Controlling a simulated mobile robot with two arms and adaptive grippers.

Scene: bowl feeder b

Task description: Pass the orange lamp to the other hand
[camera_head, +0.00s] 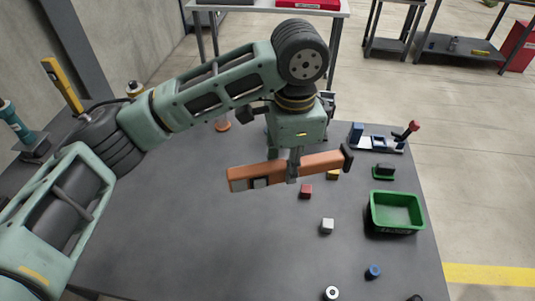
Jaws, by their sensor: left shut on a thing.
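The orange lamp (321,163) is a long orange bar with a black right end and a grey patch near its left end. It is held roughly level, above the dark table (185,215). My left gripper (293,174) points down and is shut on the lamp near its middle. The gripper's body hides part of the table behind it. My right gripper is not in view.
A green bin (397,212) stands at the table's right. Small red (306,191), white (327,226) and blue (373,272) pieces lie near it. A fixture with a red knob (413,127) stands at the back right. The table's left middle is clear.

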